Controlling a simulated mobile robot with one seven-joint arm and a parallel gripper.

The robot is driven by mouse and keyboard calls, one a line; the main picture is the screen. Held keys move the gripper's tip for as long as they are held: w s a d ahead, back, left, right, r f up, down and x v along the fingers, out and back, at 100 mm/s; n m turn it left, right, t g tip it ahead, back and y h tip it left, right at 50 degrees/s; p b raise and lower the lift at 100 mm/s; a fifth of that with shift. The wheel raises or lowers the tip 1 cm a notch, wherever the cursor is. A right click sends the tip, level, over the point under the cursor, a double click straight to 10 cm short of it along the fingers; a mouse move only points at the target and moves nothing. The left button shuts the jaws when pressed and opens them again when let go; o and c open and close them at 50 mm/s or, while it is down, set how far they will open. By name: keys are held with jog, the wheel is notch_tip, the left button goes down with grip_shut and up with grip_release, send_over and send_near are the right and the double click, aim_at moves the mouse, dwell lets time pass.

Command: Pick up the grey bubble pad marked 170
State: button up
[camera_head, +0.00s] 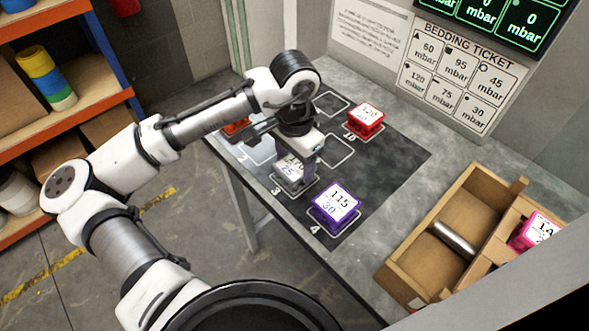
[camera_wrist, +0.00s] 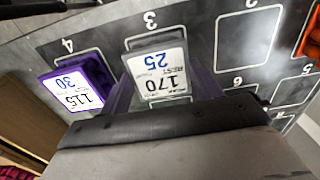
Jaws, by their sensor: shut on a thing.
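The grey bubble pad marked 170 (camera_wrist: 157,73), with 25 below it in blue, sits at outlined place 3 on the dark mat. It also shows in the head view (camera_head: 290,169), partly covered by my gripper. My gripper (camera_head: 297,160) reaches down over it from above. Its two purple-tinted fingers (camera_wrist: 165,95) stand on either side of the pad and are shut on it. I cannot tell whether the pad is clear of the mat.
A purple pad marked 115 (camera_head: 337,204) sits close by at place 4. A red pad marked 120 (camera_head: 366,118) is at the back. An orange item (camera_head: 236,126) is behind my wrist. A wooden box (camera_head: 398,284) with a metal cylinder (camera_head: 455,238) and a pink pad (camera_head: 536,232) stands right.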

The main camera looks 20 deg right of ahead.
jog(key=shift+c, duration=0.7)
